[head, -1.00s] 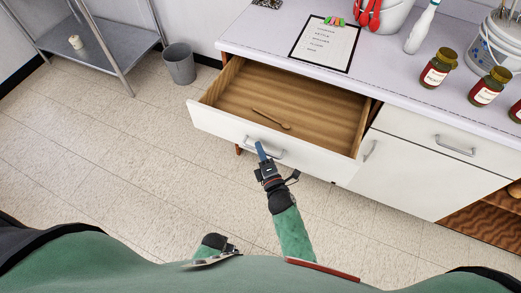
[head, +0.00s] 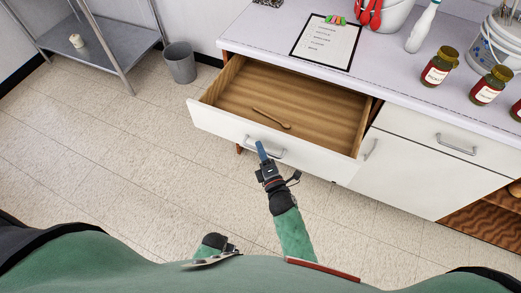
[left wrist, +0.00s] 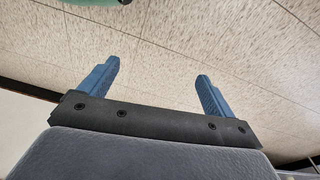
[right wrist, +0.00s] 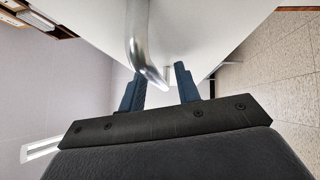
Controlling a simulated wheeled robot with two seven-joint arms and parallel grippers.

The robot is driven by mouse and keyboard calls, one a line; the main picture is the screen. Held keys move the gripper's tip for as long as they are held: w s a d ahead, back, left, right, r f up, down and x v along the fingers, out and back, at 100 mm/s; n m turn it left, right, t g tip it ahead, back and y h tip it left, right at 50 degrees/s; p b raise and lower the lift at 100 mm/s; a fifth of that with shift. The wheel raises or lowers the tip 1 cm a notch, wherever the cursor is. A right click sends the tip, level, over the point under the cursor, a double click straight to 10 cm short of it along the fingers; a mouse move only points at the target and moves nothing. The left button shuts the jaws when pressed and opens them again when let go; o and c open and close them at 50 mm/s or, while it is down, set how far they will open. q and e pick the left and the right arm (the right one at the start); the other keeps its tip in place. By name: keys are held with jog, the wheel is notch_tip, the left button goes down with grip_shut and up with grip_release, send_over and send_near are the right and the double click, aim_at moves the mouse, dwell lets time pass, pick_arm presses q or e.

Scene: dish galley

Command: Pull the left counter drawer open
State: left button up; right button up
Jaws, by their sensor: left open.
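The left counter drawer (head: 200,111) stands well open below the counter, its wooden inside showing. My right gripper (head: 263,152) is at the metal bar handle (head: 278,154) on its white front. In the right wrist view, the fingers of that gripper (right wrist: 161,88) are close together around the handle bar (right wrist: 140,40); the exact contact is partly hidden. My left gripper (head: 231,248) is low in the head view, near my body and away from the drawer. In the left wrist view its fingers (left wrist: 158,84) are wide apart with only floor between them.
A wooden spoon (head: 270,119) lies in the drawer. The counter (head: 400,84) carries a clipboard (head: 326,42), several jars (head: 437,68) and a bucket (head: 500,50). A grey bin (head: 180,64) and a metal shelf (head: 100,45) stand at the left. The floor before the drawer is clear.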

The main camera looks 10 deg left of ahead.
pick_arm(q)
notch_tip(320, 180, up, 10)
jog(key=w+d+b, duration=0.1)
jog(key=w+b, duration=0.1)
jog(key=shift+w+d, duration=0.35)
pick_arm(e)
jog(key=v, duration=0.7)
jog(key=shift+s, duration=0.2)
